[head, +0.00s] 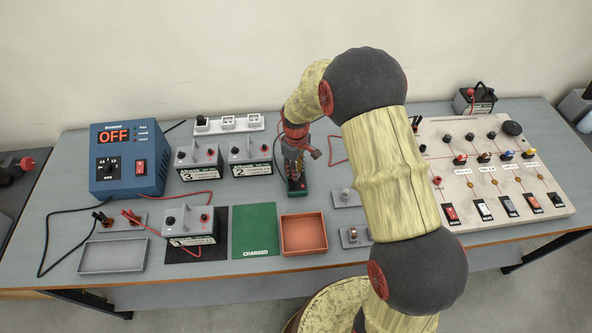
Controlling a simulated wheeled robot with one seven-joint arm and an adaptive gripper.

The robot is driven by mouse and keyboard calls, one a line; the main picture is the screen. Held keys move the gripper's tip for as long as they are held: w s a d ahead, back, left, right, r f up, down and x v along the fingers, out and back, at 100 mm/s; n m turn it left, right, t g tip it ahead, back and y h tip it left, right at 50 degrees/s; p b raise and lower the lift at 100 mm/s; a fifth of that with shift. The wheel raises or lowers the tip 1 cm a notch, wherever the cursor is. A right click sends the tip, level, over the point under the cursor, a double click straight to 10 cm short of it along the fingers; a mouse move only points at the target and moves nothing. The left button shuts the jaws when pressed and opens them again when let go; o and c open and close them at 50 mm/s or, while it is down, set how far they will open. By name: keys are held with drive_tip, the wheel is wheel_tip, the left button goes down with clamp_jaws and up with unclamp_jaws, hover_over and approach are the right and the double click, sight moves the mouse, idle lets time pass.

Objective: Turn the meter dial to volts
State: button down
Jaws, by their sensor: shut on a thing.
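My gripper (296,163) points down at a small dark device with a green front edge (299,189), at the middle of the table. This device looks like the meter; a black lead and a red lead show on either side of it. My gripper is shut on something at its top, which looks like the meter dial. The fingers hide the dial, so its setting cannot be read.
A blue charger (128,166) reading OFF stands left. Boxed batteries (252,157) sit left of my gripper. A green CHARGED mat (255,226) and an orange tray (304,218) lie in front. A switch panel (510,207) is at right. Red and black leads cross the table.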

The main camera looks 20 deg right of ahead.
idle(0.4)
drive_tip(key=c, duration=1.6)
unclamp_jaws()
wheel_tip(320, 180, up, 12)
